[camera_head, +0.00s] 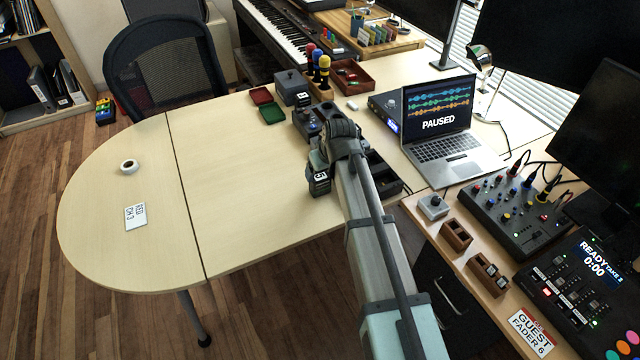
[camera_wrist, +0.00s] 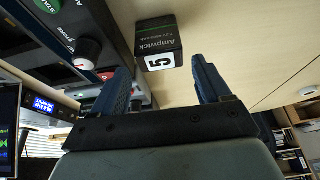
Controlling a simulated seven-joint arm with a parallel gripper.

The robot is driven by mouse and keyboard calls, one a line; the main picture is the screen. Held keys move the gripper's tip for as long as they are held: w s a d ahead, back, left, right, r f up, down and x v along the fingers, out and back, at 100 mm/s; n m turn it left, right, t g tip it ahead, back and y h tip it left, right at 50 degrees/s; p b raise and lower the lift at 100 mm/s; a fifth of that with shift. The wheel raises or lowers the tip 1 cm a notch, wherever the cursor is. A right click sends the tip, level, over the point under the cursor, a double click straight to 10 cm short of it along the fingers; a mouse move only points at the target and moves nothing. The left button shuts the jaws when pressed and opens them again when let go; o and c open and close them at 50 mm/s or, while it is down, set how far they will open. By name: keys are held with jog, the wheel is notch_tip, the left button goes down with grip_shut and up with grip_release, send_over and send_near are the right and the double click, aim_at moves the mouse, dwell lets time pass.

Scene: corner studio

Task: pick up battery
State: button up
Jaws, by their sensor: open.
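The battery, a dark block with a white label reading 5 and the name Ampwick (camera_wrist: 158,44), shows in the wrist view just beyond the fingertips. In the head view the battery (camera_head: 319,181) is at the near edge of the table, beside the end of my arm. My gripper (camera_wrist: 163,72) is open, with one blue finger on either side of the gap and nothing between them. The battery lies ahead of this gap, apart from the fingers as far as I can tell. In the head view my wrist hides most of the fingers.
Grey devices with knobs and a black tray (camera_head: 381,180) crowd close around my arm. A laptop (camera_head: 440,140) stands to the right. Red and green trays (camera_head: 262,97) lie behind. The rounded table (camera_head: 220,170) is mostly clear to the left, except a tape roll (camera_head: 129,166) and a card (camera_head: 135,215).

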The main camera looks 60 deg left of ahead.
aim_at(320, 176)
jog(key=shift+x, duration=2.6)
jog(key=c, duration=1)
jog(key=shift+o, duration=0.2)
jog(key=shift+r, duration=0.1)
